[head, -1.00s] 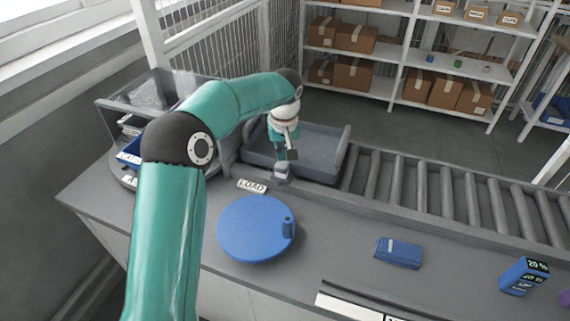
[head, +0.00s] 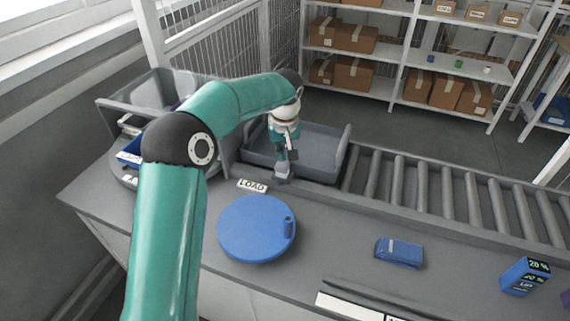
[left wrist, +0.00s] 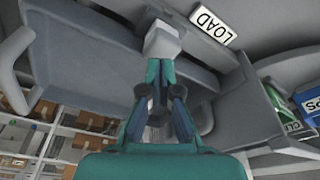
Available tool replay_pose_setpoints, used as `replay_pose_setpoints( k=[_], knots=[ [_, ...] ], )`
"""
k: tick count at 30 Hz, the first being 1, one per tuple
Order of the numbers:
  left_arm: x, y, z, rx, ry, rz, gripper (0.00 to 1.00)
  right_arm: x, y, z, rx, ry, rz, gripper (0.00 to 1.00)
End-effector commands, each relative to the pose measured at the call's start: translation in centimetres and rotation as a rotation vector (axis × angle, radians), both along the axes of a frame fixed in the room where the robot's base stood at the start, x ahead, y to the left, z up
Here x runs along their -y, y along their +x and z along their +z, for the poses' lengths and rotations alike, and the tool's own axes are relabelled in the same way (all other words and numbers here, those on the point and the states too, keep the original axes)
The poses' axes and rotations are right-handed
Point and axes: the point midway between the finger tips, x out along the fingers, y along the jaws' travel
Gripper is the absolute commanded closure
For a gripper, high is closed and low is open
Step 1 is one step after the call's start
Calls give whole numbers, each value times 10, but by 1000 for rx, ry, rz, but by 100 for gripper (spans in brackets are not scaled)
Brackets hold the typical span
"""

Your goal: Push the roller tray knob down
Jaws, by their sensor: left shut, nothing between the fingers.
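The grey roller tray (head: 320,150) sits at the left end of the roller conveyor in the head view. Its small pale grey block-shaped knob (head: 283,173) is at the tray's near side, just above the LOAD label (head: 252,186). My left gripper (head: 283,160) points down over the knob, its fingers shut and empty. In the left wrist view the fingertips (left wrist: 163,62) meet the edge of the knob (left wrist: 162,40) and look in contact with it. The exact contact point is hidden. My right gripper is in neither view.
A round blue lid-like disc (head: 255,228) lies on the grey counter in front. A blue packet (head: 399,252) and a blue box (head: 524,276) are to the right. The rollers (head: 445,188) run right from the tray. Grey bins (head: 165,92) stand left.

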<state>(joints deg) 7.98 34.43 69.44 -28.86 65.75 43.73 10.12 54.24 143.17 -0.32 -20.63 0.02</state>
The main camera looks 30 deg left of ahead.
Motion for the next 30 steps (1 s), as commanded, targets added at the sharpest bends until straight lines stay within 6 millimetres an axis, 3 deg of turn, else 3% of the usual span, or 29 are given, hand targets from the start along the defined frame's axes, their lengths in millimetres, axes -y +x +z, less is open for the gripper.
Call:
replay_pose_setpoints(
  k=[30],
  knots=[
    [1,1,-33,0,0,-2,100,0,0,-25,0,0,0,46]
  ],
)
